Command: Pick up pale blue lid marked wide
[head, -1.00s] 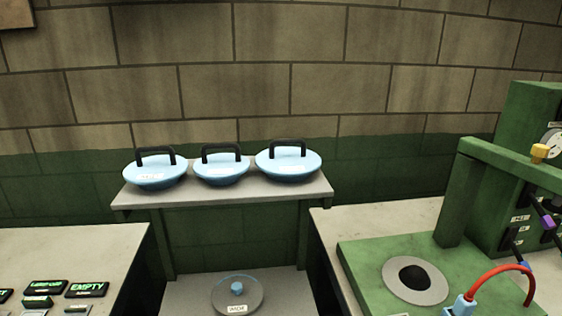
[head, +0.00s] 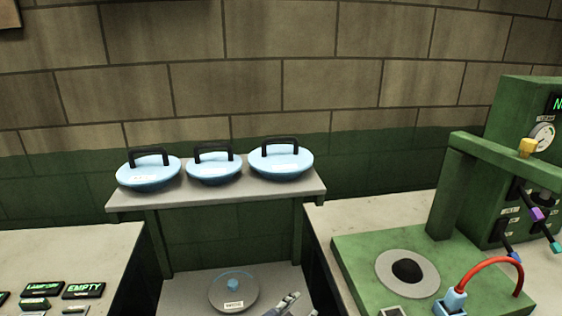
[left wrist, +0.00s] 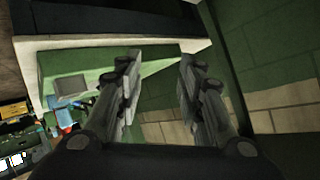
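Three pale blue lids with black bar handles stand in a row on a raised grey shelf: a left lid (head: 148,175), a middle lid (head: 214,171) and a right lid (head: 281,166). Each carries a small white label, too small to read, so I cannot tell which is marked wide. The right lid looks a little broader than the middle one. My left gripper (head: 297,304) appears at the bottom edge of the head view, low and apart from the lids. In the left wrist view its fingers (left wrist: 158,85) are spread with nothing between them. My right gripper is not in view.
A green machine (head: 445,190) with a red hose (head: 490,263) stands on the right counter. Small display signs (head: 84,290) sit on the left counter.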

